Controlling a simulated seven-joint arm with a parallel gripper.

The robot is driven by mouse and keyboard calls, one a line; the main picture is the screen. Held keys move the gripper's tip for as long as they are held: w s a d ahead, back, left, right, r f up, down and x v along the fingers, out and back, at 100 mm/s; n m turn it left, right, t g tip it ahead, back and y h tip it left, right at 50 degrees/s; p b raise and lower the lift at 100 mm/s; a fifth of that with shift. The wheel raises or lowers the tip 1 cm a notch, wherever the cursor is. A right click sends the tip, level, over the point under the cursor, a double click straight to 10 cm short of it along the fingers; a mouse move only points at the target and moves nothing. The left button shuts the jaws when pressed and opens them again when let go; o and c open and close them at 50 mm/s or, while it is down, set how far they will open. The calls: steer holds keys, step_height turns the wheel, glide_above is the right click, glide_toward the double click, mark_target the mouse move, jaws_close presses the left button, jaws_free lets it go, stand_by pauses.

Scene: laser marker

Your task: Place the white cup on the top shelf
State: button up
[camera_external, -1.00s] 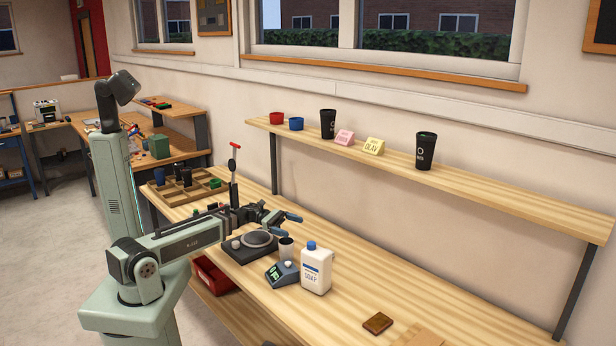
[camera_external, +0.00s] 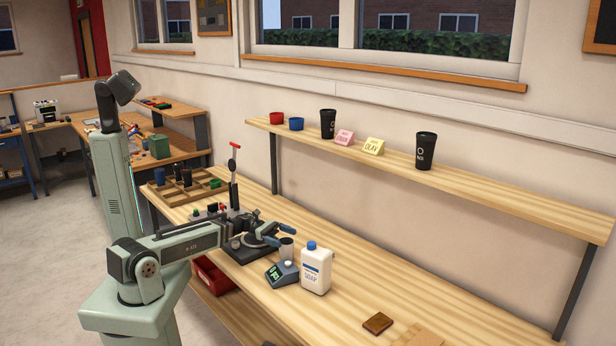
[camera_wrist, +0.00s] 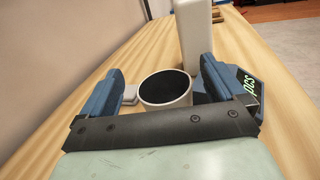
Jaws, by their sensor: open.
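The white cup (camera_external: 287,250) stands upright on or right at the digital scale (camera_external: 281,273) on the workbench. In the wrist view the cup (camera_wrist: 165,90) shows its pale rim and dark inside. My gripper (camera_external: 276,235) is open, its blue fingers just left of the cup in the external view. In the wrist view the gripper (camera_wrist: 160,74) has one finger on each side of the cup, with a visible gap at the left. The top shelf (camera_external: 480,193) is the long wooden board above the bench along the wall.
A white soap bottle (camera_external: 316,268) stands close beside the cup and scale. The shelf's right part is clear.

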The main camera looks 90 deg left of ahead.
mark_target(292, 246)
step_height(292, 246, down, 2)
steer(key=shift+f, duration=0.1)
steer(key=shift+f+x, duration=0.2)
steer(key=shift+x, duration=0.65)
steer(key=shift+w+d, duration=0.35)
steer(key=shift+w, duration=0.2)
steer(key=c, duration=0.7)
